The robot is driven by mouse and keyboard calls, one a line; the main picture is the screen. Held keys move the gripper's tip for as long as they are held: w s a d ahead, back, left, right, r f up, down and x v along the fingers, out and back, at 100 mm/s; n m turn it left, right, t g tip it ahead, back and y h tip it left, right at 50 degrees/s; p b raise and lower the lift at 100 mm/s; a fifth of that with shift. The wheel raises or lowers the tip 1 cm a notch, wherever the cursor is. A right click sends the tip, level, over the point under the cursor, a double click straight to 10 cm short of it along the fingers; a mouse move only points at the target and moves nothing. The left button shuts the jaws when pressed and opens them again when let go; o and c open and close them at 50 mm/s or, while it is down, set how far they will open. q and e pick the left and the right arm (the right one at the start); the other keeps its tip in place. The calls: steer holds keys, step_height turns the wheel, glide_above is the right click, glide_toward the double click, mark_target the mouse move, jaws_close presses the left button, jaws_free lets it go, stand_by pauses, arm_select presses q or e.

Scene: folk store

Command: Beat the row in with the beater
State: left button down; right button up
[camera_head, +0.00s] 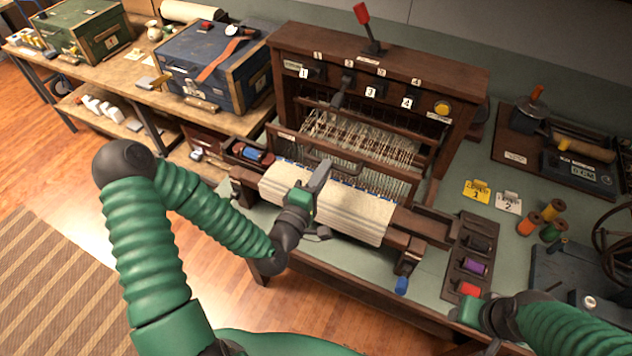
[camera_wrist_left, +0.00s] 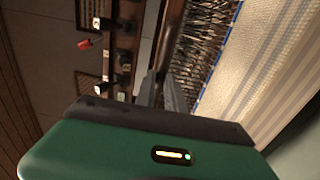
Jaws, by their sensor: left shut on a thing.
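The wooden loom (camera_head: 455,75) stands on the bench, with white warp threads (camera_head: 345,132) and a roll of cream cloth (camera_head: 350,214) with a blue edge at the front. The beater (camera_head: 345,173) is a dark bar with a reed across the threads, just behind the cloth. My left gripper (camera_head: 322,175) is over the cloth, its fingers shut on the beater's bar or handle; the exact grip is partly hidden. In the left wrist view the fingers (camera_wrist_left: 172,92) meet a dark bar beside the threads. My right gripper (camera_head: 482,322) is low at the right; its fingers are unclear.
Numbered levers (camera_head: 370,92) and a red-handled lever (camera_head: 368,25) sit on the loom. A shuttle (camera_head: 252,152) lies in the left side box. A rack of colored spools (camera_head: 475,265) stands right of the cloth. Thread spools (camera_head: 540,220) and a machine crowd the right bench.

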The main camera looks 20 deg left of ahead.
arm_select(q)
steer(key=w, duration=1.1)
steer(key=shift+d+f, duration=0.15)
steer(key=shift+f, duration=0.15)
steer(key=c, duration=1.6)
jaws_free()
steer(key=shift+s, duration=0.1)
steer(key=o, duration=0.6)
steer(key=shift+r, duration=0.1)
steer(key=shift+r, duration=0.1)
steer(key=shift+s+a+p, duration=0.2)
steer(key=shift+s+p, duration=0.25)
steer(key=shift+s, duration=3.5)
